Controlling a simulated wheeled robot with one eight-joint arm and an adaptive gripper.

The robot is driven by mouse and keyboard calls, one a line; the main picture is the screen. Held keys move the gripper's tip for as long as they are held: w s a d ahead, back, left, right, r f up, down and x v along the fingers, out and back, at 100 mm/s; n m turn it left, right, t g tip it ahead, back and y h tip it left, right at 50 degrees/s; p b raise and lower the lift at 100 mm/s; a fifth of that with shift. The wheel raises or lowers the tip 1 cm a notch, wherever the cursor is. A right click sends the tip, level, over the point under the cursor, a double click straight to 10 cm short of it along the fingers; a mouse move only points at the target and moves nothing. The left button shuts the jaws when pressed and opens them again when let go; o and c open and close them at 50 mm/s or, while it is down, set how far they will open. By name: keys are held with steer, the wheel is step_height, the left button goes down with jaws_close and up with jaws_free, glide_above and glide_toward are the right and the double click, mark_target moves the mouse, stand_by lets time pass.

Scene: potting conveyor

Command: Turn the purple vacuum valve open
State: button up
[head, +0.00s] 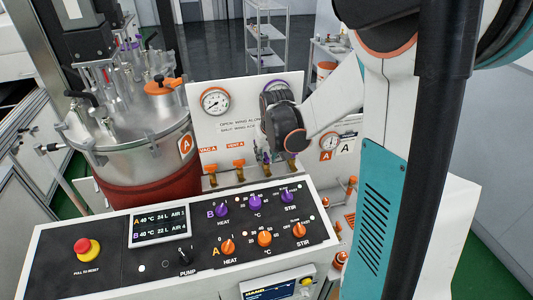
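The white valve panel (235,108) stands behind the console in the head view. Small purple parts (265,157) show low on the panel, just left of my arm's dark wrist, among the valves. I cannot tell for sure whether they are the purple vacuum valve or how its handle is turned. A purple-rimmed gauge is largely covered by my wrist. My wrist is in front of the panel's right half. My gripper's fingers are hidden behind the wrist, so contact with a valve cannot be seen.
A steel vessel (130,130) stands at left. The console (75,222) in front carries purple and orange knobs and a red stop button (87,249).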

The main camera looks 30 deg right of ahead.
steer(key=v, duration=1.2)
steer(key=shift+s, duration=0.15)
steer(key=shift+a, duration=0.1)
